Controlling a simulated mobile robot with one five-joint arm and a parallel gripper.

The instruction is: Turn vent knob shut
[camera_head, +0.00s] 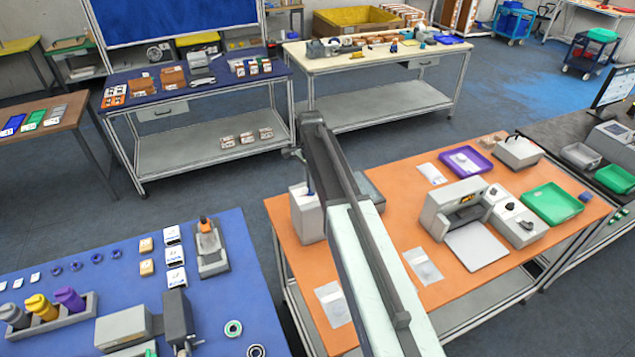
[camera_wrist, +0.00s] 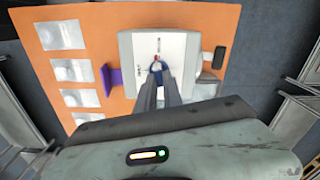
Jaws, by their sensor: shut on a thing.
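A white box-like device (camera_head: 305,216) stands at the left edge of the orange table. It shows in the wrist view (camera_wrist: 180,48) from above, with a small scale mark and a knob on its top face. The vent knob (camera_wrist: 157,62) is small, with blue and a little red showing, at the tips of my two dark fingers. My gripper (camera_wrist: 157,70) is shut on the knob, and the fingers hide most of it. In the head view my arm reaches over the table, and my gripper (camera_head: 309,188) is at the box's top. The knob's exact angle is not clear.
The orange table (camera_head: 405,185) also bears clear bags (camera_head: 424,265), a purple tray (camera_head: 466,162), a grey machine (camera_head: 457,207) and a green tray (camera_head: 552,203). A blue table (camera_head: 235,285) with small parts stands left, across a floor gap.

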